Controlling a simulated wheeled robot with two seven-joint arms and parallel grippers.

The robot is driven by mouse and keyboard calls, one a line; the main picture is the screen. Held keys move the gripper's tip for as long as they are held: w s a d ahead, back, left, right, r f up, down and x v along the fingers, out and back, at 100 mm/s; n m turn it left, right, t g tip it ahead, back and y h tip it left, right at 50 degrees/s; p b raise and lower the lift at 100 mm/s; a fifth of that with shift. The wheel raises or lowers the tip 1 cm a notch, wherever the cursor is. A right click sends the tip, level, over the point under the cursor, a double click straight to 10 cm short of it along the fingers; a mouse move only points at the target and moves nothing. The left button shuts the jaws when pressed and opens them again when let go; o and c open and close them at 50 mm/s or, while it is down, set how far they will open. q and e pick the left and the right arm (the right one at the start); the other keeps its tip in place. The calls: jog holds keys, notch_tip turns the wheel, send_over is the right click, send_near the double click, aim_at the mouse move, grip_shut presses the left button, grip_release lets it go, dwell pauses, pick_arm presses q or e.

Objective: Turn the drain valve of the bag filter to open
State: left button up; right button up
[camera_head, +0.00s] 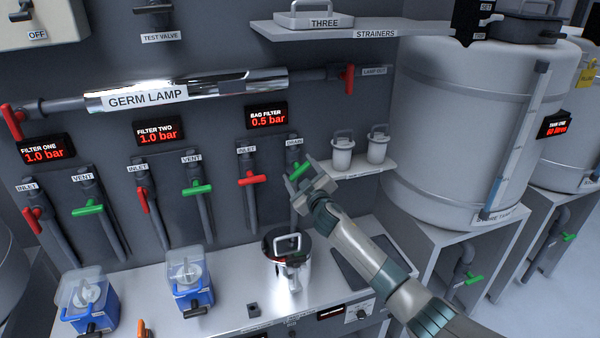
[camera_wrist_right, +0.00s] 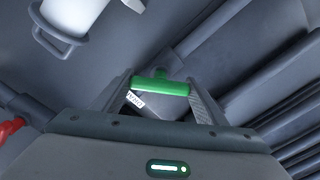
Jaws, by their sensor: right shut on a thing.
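The bag filter's drain valve has a green handle (camera_head: 300,171) on a pipe under the DRAIN label (camera_head: 294,142). My right gripper (camera_head: 308,178) is at this handle, with my arm reaching in from the lower right. In the right wrist view the green handle (camera_wrist_right: 160,88) lies between the two fingers of my right gripper (camera_wrist_right: 165,95), which is shut on it. The bag filter display (camera_head: 267,116) reads 0.5 bar. The bag filter's red inlet handle (camera_head: 252,179) is just left of the drain pipe. My left gripper is not in view.
A shelf (camera_head: 362,172) with two small white strainers (camera_head: 342,152) is close to the right of my gripper. A shiny metal housing (camera_head: 288,258) stands on the bench below. A large white tank (camera_head: 470,130) stands at the right. Other red and green valve handles line the wall leftward.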

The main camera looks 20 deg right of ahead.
jog(key=n, duration=0.4)
jog(key=shift+n, duration=0.4)
jog(key=n, duration=0.5)
jog(key=shift+f, duration=0.1)
jog(key=o, duration=1.1)
jog(key=shift+c, duration=0.2)
jog(key=s+b, duration=0.3)
jog(key=s, duration=1.4)
jog(key=shift+s+d, duration=0.2)
jog(key=shift+d, duration=0.05)
